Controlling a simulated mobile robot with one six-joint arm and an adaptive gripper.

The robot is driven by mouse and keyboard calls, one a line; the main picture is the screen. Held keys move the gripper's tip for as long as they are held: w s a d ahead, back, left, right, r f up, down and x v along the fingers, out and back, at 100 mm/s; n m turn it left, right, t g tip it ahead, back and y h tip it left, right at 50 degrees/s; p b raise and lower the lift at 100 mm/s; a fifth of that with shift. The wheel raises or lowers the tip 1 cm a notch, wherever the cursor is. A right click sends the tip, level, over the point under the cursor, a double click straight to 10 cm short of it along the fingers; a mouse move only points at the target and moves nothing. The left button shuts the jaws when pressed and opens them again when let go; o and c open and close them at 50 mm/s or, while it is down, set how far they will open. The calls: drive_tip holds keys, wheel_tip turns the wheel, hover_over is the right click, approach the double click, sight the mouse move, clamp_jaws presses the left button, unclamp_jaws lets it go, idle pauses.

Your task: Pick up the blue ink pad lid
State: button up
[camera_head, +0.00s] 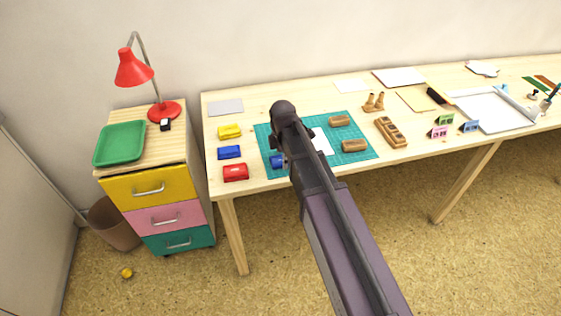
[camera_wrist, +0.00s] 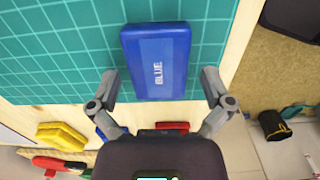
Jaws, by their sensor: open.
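A blue rectangular piece marked "BLUE" (camera_wrist: 158,48) lies flat on the green cutting mat (camera_wrist: 60,55) in the wrist view. I take it to be the blue ink pad lid. Its edge also shows in the head view (camera_head: 276,162), mostly hidden by my arm. My gripper (camera_wrist: 160,78) is open, with one finger on either side of the piece's near part. Gaps show between the fingers and its sides. A second blue block, the blue ink pad (camera_head: 229,152), sits on the table left of the mat.
A yellow pad (camera_head: 229,131) and a red pad (camera_head: 236,172) stand in a column with the blue one. Wooden stamps (camera_head: 355,145) lie on the mat's right side. A drawer cabinet (camera_head: 150,190) with a red lamp (camera_head: 134,69) stands left of the table.

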drive_tip(key=c, duration=0.7)
drive_tip(key=shift+r, duration=0.1)
wheel_tip(320, 180, up, 2)
drive_tip(key=p, duration=0.2)
drive_tip(key=shift+r+p, duration=0.25)
drive_tip(key=shift+p, duration=0.1)
drive_tip(key=shift+s+d+r+p, duration=0.1)
drive_tip(key=shift+s+r+p, duration=0.3)
drive_tip(key=shift+r+p, duration=0.2)
drive_tip(key=s+d, duration=0.1)
drive_tip(key=s, duration=0.3)
drive_tip(key=s+d, duration=0.2)
drive_tip(key=s, duration=0.3)
drive_tip(key=s+d+r+p, duration=0.1)
drive_tip(key=s, duration=0.4)
drive_tip(key=shift+s+d, duration=0.25)
